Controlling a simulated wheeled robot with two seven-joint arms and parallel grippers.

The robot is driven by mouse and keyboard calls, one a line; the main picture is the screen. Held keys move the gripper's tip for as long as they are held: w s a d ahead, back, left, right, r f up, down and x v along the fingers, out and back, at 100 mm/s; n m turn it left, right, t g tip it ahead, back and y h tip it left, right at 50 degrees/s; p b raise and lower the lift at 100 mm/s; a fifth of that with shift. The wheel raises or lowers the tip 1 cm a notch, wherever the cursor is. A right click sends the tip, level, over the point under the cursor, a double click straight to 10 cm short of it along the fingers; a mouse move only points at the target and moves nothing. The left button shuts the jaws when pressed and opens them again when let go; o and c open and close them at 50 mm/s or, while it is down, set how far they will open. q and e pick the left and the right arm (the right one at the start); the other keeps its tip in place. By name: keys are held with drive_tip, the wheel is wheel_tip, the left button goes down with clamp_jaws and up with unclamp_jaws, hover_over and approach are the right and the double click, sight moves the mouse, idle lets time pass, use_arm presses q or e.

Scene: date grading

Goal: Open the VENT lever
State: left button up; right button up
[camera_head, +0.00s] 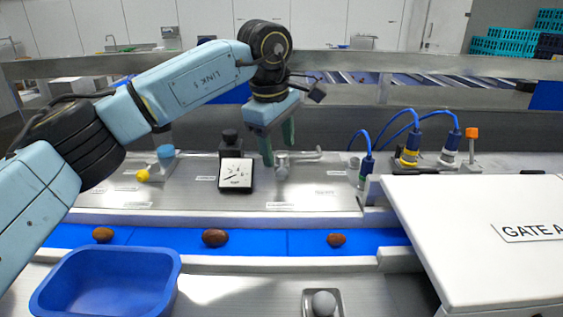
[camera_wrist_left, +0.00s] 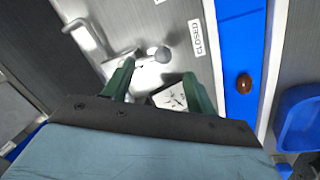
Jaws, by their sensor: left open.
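A metal lever (camera_head: 305,156) with a rounded grey knob stands on the steel panel behind the blue belt; no VENT label on it is readable. In the left wrist view the lever's knob (camera_wrist_left: 158,54) lies just ahead of the gap between the fingertips, and a "CLOSED" label (camera_wrist_left: 197,37) is beside it. My left gripper (camera_head: 277,150) points down at the lever, its green fingers open and empty. The fingers also show in the left wrist view (camera_wrist_left: 157,74); I cannot tell whether they touch the knob. My right gripper is out of view.
A square gauge (camera_head: 236,175) stands left of the lever, with a yellow knob (camera_head: 143,175) further left. Blue-cabled connectors (camera_head: 410,155) stand to the right. Brown dates (camera_head: 215,238) lie on the blue belt (camera_head: 270,242).

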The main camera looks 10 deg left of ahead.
sight(282, 168)
use_arm(q)
drive_tip(key=f, duration=0.4)
drive_tip(key=shift+w+d+f+p, duration=0.1)
drive_tip(key=shift+w+d+p, duration=0.05)
drive_tip(key=shift+w+p, duration=0.2)
drive_tip(key=shift+w+f, duration=0.25)
drive_tip(key=shift+f, duration=0.4)
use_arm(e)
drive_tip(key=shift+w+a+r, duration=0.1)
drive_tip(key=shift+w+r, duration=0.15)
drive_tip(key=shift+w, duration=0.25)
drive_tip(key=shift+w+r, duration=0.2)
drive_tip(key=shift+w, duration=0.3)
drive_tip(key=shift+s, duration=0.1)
